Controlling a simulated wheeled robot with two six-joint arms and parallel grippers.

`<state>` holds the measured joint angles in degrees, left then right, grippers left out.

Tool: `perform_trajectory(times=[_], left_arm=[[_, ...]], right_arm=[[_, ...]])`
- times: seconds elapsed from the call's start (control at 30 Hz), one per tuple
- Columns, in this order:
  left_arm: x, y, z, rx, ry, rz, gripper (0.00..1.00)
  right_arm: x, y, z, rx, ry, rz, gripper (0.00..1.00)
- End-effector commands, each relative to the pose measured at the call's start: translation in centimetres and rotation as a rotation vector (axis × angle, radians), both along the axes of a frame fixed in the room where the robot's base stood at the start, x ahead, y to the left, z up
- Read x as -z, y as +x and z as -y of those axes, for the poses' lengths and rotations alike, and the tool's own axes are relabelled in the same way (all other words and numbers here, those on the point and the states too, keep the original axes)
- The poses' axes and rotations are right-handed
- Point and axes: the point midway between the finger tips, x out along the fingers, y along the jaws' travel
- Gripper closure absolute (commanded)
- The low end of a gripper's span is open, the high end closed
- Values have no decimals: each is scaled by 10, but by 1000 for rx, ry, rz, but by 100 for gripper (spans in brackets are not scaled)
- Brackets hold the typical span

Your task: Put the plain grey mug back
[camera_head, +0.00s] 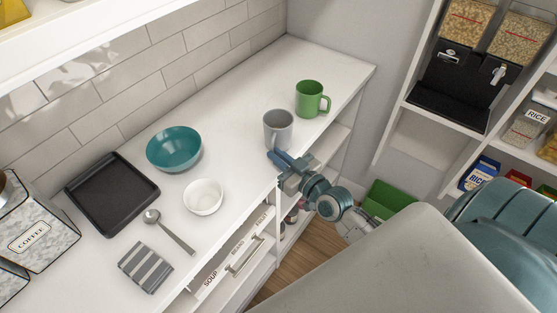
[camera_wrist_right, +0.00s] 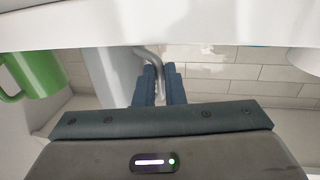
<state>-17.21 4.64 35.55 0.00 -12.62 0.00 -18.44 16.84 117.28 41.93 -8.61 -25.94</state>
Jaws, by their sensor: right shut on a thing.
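The plain grey mug (camera_head: 278,128) is upright at the counter's right part, just in front and to the left of the green mug (camera_head: 309,99). I cannot tell for certain whether its base touches the counter. My right gripper (camera_head: 274,157) reaches in from the counter's front edge and is shut on the grey mug's handle. In the right wrist view, the fingers (camera_wrist_right: 159,84) close around the handle (camera_wrist_right: 149,56), beside the grey mug's body (camera_wrist_right: 112,78). The green mug (camera_wrist_right: 35,70) is at the left there, apart from the fingers. My left gripper is not in view.
A teal bowl (camera_head: 174,148), white bowl (camera_head: 203,197), black tray (camera_head: 112,194), spoon (camera_head: 170,230), striped cloth (camera_head: 146,263) and coffee canister (camera_head: 36,228) occupy the counter's left part. Bare counter (camera_head: 235,125) lies between the teal bowl and grey mug. Shelves stand at right.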

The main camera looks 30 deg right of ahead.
Motion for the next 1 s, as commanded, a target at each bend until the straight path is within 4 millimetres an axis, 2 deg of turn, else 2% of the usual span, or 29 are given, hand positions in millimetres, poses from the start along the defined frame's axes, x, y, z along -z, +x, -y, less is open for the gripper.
perform_trajectory(times=[0.37, 0.4, 0.47, 0.5, 0.87, 1.0], left_arm=[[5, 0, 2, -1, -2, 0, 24], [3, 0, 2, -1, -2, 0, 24], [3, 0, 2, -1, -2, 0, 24], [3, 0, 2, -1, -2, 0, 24], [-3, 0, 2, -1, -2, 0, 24], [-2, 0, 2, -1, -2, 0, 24]], right_arm=[[3, 0, 0, 0, 0, 3, 100], [2, 0, 0, 0, 0, 1, 83], [2, 0, 0, 0, 0, 0, 71], [2, 0, 0, 0, 0, 0, 69], [-4, 0, 0, 0, 0, 1, 69], [0, -18, 4, -1, -4, -3, 69]])
